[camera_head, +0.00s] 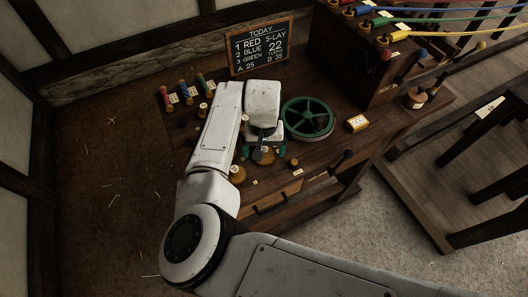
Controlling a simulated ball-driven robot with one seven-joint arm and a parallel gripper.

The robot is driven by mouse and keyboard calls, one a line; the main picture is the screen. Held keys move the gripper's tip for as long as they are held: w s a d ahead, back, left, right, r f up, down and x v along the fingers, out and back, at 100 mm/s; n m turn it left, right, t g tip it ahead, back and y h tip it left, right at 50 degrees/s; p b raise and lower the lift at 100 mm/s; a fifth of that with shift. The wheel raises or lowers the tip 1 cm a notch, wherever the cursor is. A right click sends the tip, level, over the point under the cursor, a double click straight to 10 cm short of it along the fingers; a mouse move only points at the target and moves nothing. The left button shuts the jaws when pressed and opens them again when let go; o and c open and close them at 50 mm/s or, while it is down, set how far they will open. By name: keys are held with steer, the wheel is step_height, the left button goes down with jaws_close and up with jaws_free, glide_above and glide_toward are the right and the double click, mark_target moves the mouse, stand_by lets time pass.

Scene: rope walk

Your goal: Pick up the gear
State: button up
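A green spoked wheel (325,127), the most gear-like thing I can make out, lies flat on the wooden bench (338,148). I cannot make out its teeth. My gripper (264,151) points down over the bench, to the left of the wheel. Its two teal fingertips stand apart. A small grey and brass piece (264,157) shows between and below them; I cannot tell whether they touch it. My arm and gripper hide part of the bench behind them.
Small brass pieces (237,174) sit around the gripper.

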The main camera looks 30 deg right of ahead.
steer(key=shift+f, duration=0.2)
steer(key=c, duration=1)
steer(key=shift+r, duration=0.2)
steer(key=shift+r, duration=0.3)
step_height(320, 180, up, 2)
steer(key=shift+b, duration=0.45)
steer(key=shift+s+d+r+p, duration=0.4)
steer(key=shift+s+d+r, duration=0.25)
steer(key=shift+s+r, duration=1.65)
steer(key=shift+s+d+r+p, duration=0.35)
steer(key=shift+s+d+r, duration=0.35)
steer(key=shift+s+r, duration=1.6)
steer(key=shift+s+d+r+p, duration=0.4)
steer(key=shift+s+d+r, duration=0.25)
steer(key=shift+s+r, duration=1.65)
